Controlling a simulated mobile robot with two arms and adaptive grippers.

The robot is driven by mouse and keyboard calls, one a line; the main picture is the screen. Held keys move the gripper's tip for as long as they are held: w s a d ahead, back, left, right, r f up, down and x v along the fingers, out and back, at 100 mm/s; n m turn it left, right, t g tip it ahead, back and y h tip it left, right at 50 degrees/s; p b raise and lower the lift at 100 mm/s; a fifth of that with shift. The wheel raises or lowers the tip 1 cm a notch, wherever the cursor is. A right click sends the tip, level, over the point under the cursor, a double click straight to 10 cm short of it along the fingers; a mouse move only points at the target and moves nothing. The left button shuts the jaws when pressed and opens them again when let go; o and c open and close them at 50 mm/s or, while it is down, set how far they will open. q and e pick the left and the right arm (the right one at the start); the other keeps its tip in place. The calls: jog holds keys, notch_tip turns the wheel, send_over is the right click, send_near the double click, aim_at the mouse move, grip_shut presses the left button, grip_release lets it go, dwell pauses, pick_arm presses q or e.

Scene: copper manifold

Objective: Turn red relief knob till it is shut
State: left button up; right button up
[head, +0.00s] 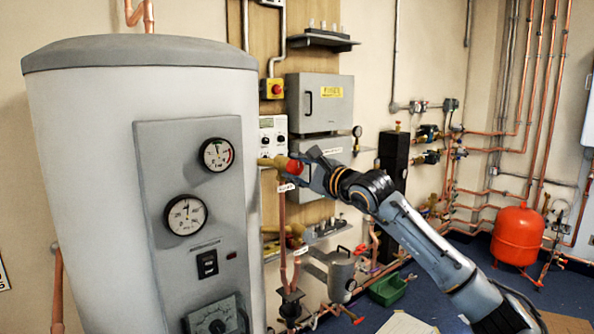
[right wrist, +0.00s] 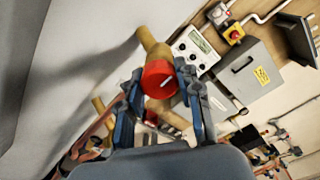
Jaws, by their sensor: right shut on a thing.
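The red relief knob (head: 294,166) sits on a brass valve (head: 272,161) at the right side of the grey tank. In the right wrist view the red knob (right wrist: 158,79) shows a pale line on its face, and the brass body (right wrist: 150,43) runs up behind it. My right gripper (head: 307,166) reaches in from the right. In the right wrist view its two blue-black fingers (right wrist: 158,88) stand on either side of the knob, shut on it. The knob's exact turn position cannot be told. My left gripper is not in view.
The grey tank (head: 85,150) with two round gauges fills the left. Copper pipes (head: 283,225) run down below the valve. A grey box (head: 318,105) and a white control panel (head: 273,133) are on the wall behind. A red vessel (head: 517,237) stands at the far right.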

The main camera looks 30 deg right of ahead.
jog(key=o, duration=1.2)
jog(key=shift+a, duration=0.1)
jog(key=shift+c, duration=0.2)
jog(key=shift+s, duration=0.15)
jog(key=s+d, duration=0.1)
jog(key=s, duration=1)
jog(key=shift+s, duration=0.35)
